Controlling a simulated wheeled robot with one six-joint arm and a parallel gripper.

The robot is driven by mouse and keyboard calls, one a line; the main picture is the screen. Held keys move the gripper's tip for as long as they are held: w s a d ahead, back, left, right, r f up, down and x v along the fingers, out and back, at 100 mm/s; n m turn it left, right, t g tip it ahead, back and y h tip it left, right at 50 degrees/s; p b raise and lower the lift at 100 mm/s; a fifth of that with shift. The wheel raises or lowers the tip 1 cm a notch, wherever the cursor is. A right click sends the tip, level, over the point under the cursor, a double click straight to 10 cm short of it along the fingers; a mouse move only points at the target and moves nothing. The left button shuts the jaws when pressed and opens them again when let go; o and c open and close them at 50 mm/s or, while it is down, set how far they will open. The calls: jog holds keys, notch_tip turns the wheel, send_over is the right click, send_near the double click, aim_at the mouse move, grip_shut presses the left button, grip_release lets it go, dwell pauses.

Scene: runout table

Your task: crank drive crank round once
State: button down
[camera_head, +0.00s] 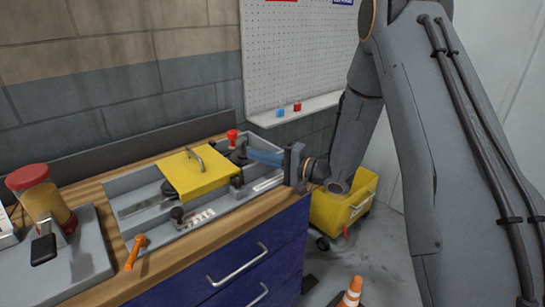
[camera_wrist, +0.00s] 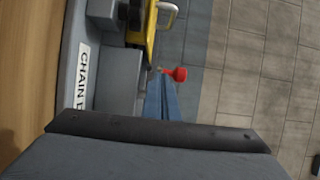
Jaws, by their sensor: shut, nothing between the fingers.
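A grey tray-like rig (camera_head: 118,187) with a yellow cover (camera_head: 195,172) lies on the bench. A red knob (camera_head: 232,137), which looks like the crank's grip, stands up at the rig's far right end. It also shows in the wrist view (camera_wrist: 179,74). The dark part beneath it is mostly hidden. My gripper (camera_head: 249,153) reaches in from the right with its blue fingers shut and empty. In the wrist view its fingertips (camera_wrist: 158,80) are close beside the red knob; I cannot tell whether they touch it.
An orange handle (camera_head: 137,246) sticks out at the rig's front left. A red-lidded jar (camera_head: 45,190) stands on a grey plate at left. The block wall (camera_head: 150,80) and pegboard (camera_head: 300,50) are close behind. A yellow bin (camera_head: 335,212) and a cone (camera_head: 351,293) are on the floor.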

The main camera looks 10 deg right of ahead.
aim_at(235, 149)
jog(key=shift+p+x, duration=0.7)
jog(key=shift+x, duration=1.8)
jog(key=shift+t, duration=0.3)
